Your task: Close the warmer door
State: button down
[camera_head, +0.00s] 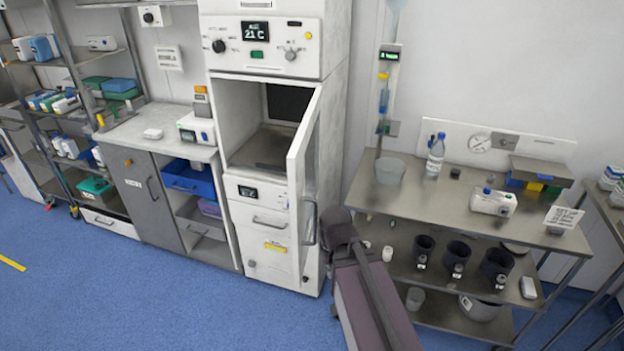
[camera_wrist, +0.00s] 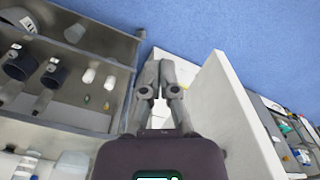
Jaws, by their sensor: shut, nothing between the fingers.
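The warmer (camera_head: 262,150) is a tall white cabinet with its upper compartment exposed. Its white door (camera_head: 297,165) stands swung out from the right side of the opening, with a vertical handle (camera_head: 311,222) on its outer face. My arm reaches up to just right of the door in the head view; the fingers are not clear there. In the wrist view my gripper (camera_wrist: 161,66) is shut and empty. A white upright panel, seemingly the door (camera_wrist: 232,110), stands just right of the fingers; I see no clear contact.
A steel trolley (camera_head: 420,206) with cups, a bottle and boxes stands close right of my arm. Left of the warmer are a counter (camera_head: 160,118) and shelving (camera_head: 75,60) with supplies. Blue floor (camera_head: 180,300) is clear in front of the cabinets.

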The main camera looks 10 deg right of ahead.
aim_at(303, 159)
jog(key=u, duration=0.05)
jog(key=k, duration=1.35)
jog(key=z, duration=0.35)
jog(key=i, duration=0.55)
